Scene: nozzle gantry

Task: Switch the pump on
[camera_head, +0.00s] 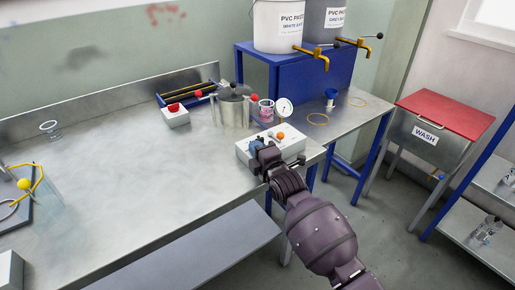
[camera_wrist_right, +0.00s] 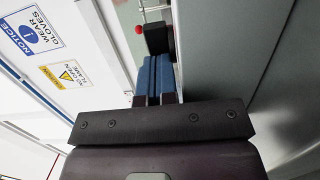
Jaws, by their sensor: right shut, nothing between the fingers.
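A white box (camera_head: 290,150) stands at the right end of the steel bench, with an orange knob (camera_head: 280,135) and a round dial gauge (camera_head: 284,107) at it. I cannot tell which part is the pump's switch. My right gripper (camera_head: 257,146) is over the front left part of this box, its blue fingers shut and empty. It hides part of the box top; whether it touches the box is unclear. In the right wrist view the blue fingers (camera_wrist_right: 155,75) are together, with a dark block and a small red ball (camera_wrist_right: 139,29) beyond them. My left gripper is not in view.
Behind the box are a metal pot (camera_head: 234,108), a clear cup (camera_head: 266,110) and a white box with a red button (camera_head: 175,115). A blue stand (camera_head: 300,82) holds two buckets. The bench's middle (camera_head: 130,175) is clear.

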